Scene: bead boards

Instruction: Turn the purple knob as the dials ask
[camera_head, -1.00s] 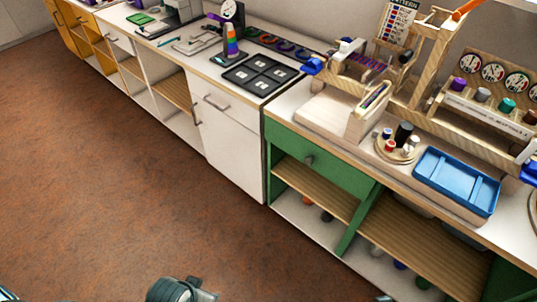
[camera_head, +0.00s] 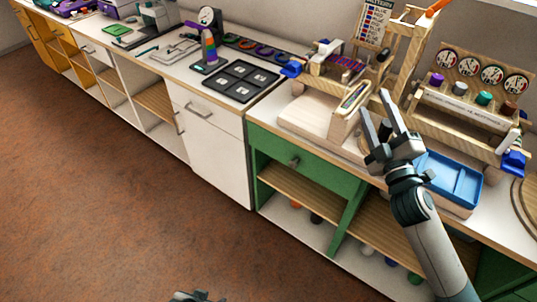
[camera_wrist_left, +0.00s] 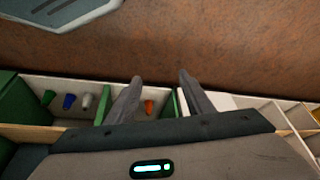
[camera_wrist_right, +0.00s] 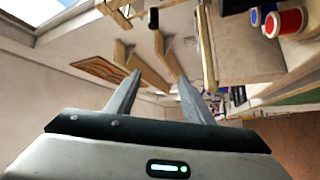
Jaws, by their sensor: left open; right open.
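The purple knob (camera_head: 437,79) is the leftmost of a row of coloured knobs on a wooden stand at the right of the head view. A row of round dials with red marks stands above it, the leftmost dial (camera_head: 448,58) nearest it; their readings are too small to tell. My right gripper (camera_head: 376,101) is raised over the counter, left of the knob and apart from it, open and empty. Its open fingers also show in the right wrist view (camera_wrist_right: 168,64). My left gripper (camera_wrist_left: 160,77) is open and empty in the left wrist view, with floor and shelves beyond.
The blue tray (camera_head: 452,178) lies partly behind my right gripper. A wooden frame (camera_head: 407,50) stands left of the knob stand. Red spools (camera_wrist_right: 291,21) show in the right wrist view. A green drawer unit (camera_head: 300,160) is below the counter. The floor is clear.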

